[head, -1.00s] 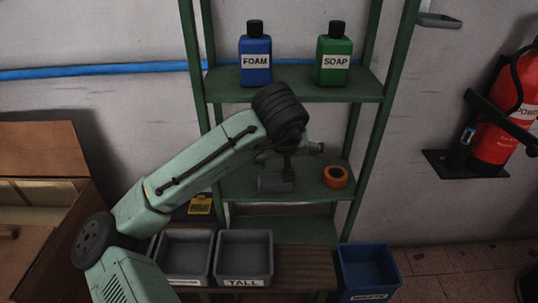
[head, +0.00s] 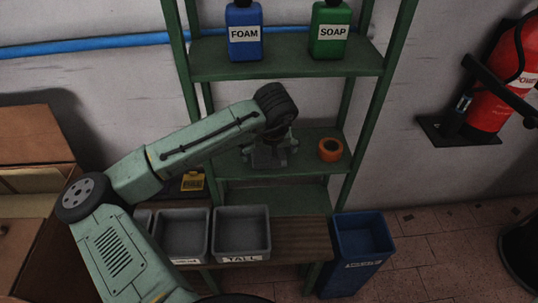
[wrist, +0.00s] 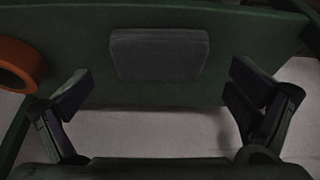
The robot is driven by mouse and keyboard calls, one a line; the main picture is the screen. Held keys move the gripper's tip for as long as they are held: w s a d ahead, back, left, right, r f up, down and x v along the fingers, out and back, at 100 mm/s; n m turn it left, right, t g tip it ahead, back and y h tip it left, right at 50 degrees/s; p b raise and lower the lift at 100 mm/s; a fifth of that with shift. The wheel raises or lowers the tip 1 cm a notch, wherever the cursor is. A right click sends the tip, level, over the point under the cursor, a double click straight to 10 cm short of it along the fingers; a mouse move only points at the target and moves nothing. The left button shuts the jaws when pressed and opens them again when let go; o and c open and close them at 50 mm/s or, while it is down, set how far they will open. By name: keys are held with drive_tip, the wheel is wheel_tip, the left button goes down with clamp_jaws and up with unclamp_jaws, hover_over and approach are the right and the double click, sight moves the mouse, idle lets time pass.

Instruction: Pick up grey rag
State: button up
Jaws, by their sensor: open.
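The grey rag (wrist: 160,52) shows in the wrist view as a folded, rounded rectangular pad lying on the green middle shelf (wrist: 85,20). In the head view my gripper and wrist hide most or all of it. My gripper (wrist: 158,95) is open, with one finger at the left and one at the right of the wrist view. The rag lies beyond the fingertips, roughly centred between them, and nothing is between the fingers. In the head view my gripper (head: 268,156) is over the middle shelf, left of the orange tape roll (head: 330,150).
The tape roll also shows at the left of the wrist view (wrist: 18,65). Blue foam (head: 244,32) and green soap (head: 329,32) bottles stand on the shelf above. Grey bins (head: 241,234) sit on a wooden bench below, with a blue bin (head: 362,250) to the right.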

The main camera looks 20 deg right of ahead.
drive_tip(key=shift+x, duration=1.2)
drive_tip(key=shift+c, duration=0.6)
drive_tip(key=shift+d, duration=0.1)
drive_tip(key=c, duration=0.9)
drive_tip(key=shift+o, duration=0.2)
drive_tip(key=shift+r, duration=0.1)
drive_tip(key=shift+r, duration=0.5)
wheel_tip(320, 180, up, 2)
drive_tip(key=shift+b, duration=0.7)
drive_tip(key=s+d+r+b, duration=0.1)
drive_tip(key=s+d, duration=0.2)
drive_tip(key=s, duration=0.4)
drive_tip(key=s+d+r+b, duration=0.1)
drive_tip(key=s+d+b, duration=0.1)
drive_tip(key=s+d, duration=0.2)
drive_tip(key=s, duration=0.3)
drive_tip(key=shift+d, duration=0.3)
